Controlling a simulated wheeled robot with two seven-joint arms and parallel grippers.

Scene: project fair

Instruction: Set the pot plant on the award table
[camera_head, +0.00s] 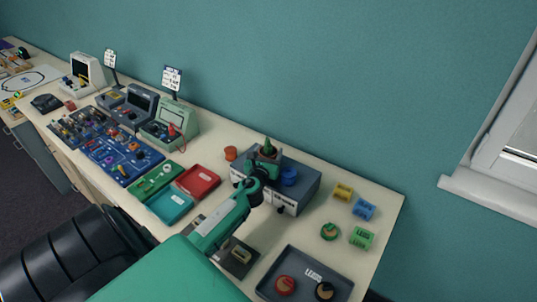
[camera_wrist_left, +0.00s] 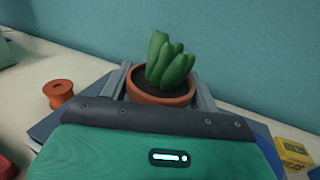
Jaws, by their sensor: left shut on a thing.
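The pot plant (camera_head: 268,149) is a green succulent in a terracotta pot. It also shows in the left wrist view (camera_wrist_left: 170,66), upright, with dark soil. My left gripper (camera_head: 267,160) is shut on the pot, with a grey finger on either side of it. The pot is at the top of a grey-blue drawer box (camera_head: 307,187); I cannot tell whether it rests there or is held just above. No table here can be told as the award table. My right gripper is not in view.
The cream bench (camera_head: 233,136) runs along a teal wall. A blue spool (camera_head: 288,176) sits on the box, close to the gripper. An orange spool (camera_head: 231,153), red tray (camera_head: 198,181), teal tray (camera_head: 170,206) and dark tray (camera_head: 300,264) stand around. Several instruments crowd the left.

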